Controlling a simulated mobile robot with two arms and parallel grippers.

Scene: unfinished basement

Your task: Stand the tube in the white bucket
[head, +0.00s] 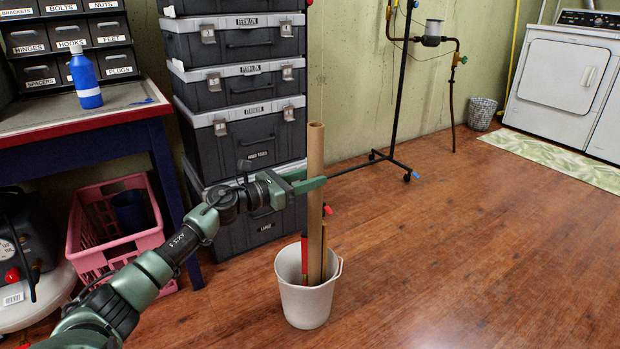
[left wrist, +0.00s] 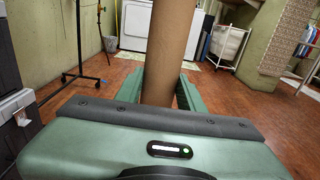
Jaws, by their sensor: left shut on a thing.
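A brown cardboard tube (head: 316,150) stands upright, with its lower end inside the white bucket (head: 306,303) on the wooden floor. The bucket's front wall hides the tube's foot, so I cannot tell whether it touches the bottom. My left gripper (head: 312,184) is shut on the tube above the bucket's rim. In the left wrist view the tube (left wrist: 172,50) rises between the two green fingers (left wrist: 172,92). Other thin items with red and yellow parts stand in the bucket beside the tube. My right gripper is not in view.
Stacked grey tool cases (head: 248,140) stand behind the bucket. A workbench (head: 90,122) with a blue bottle (head: 86,82) and a pink crate (head: 95,252) are at the left. A black stand (head: 397,100) is farther back. The floor to the right is clear.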

